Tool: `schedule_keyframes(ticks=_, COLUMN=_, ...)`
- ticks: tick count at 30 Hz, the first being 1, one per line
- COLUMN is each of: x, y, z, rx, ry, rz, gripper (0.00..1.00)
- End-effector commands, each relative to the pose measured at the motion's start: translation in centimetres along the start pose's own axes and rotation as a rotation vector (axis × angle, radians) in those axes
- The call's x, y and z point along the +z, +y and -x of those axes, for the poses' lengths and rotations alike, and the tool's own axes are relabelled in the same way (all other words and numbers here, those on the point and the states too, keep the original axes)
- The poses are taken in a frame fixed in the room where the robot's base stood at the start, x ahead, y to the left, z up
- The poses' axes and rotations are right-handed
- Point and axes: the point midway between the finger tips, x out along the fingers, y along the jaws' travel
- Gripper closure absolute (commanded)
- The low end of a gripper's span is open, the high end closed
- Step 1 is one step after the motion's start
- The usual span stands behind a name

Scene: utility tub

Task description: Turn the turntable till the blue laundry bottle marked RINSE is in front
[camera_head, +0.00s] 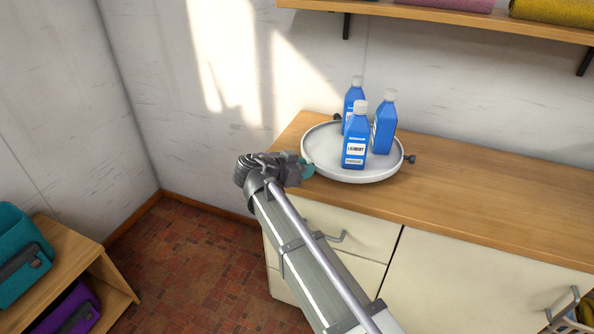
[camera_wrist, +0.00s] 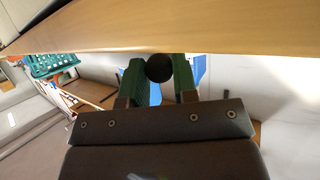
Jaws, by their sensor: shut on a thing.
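The round white turntable (camera_head: 320,162) stands on the counter. Three blue bottles with white caps stand on it: a front bottle (camera_head: 356,142), a back-left bottle (camera_head: 354,97) and a right bottle (camera_head: 385,123). The front one's label seems to read LAUNDRY; its smaller lower line is too small to read. I cannot tell which is marked RINSE. My gripper (camera_head: 306,168) is at the turntable's left front edge. In the wrist view its green fingers (camera_wrist: 160,75) are shut around a round dark knob (camera_wrist: 159,68).
Two other dark knobs show on the turntable's rim, at the back (camera_head: 337,117) and right (camera_head: 410,159). The wooden counter (camera_head: 480,190) is clear to the right. A wall shelf (camera_head: 450,17) hangs above. A low wooden unit (camera_head: 90,262) with bins stands at left.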

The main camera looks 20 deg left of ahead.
Motion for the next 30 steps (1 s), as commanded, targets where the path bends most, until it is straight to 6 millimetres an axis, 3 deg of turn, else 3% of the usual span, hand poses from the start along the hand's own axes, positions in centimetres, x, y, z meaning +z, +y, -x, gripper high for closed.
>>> schedule_keyframes(ticks=12, x=0.0, y=0.0, z=-0.2, rx=0.006, ry=-0.002, rz=-0.003, gripper=1.0)
schedule_keyframes(ticks=13, x=0.0, y=0.0, z=-0.2, rx=0.006, ry=-0.002, rz=-0.003, gripper=0.7)
schedule_keyframes(ticks=19, x=0.0, y=0.0, z=-0.2, rx=0.006, ry=-0.001, rz=-0.003, gripper=0.51)
schedule_keyframes(ticks=26, x=-0.1, y=0.0, z=-0.1, rx=0.005, ry=-0.001, rz=-0.002, gripper=0.49)
schedule_keyframes(ticks=30, x=-0.3, y=0.0, z=1.2, rx=0.004, ry=-0.001, rz=-0.002, gripper=0.49)
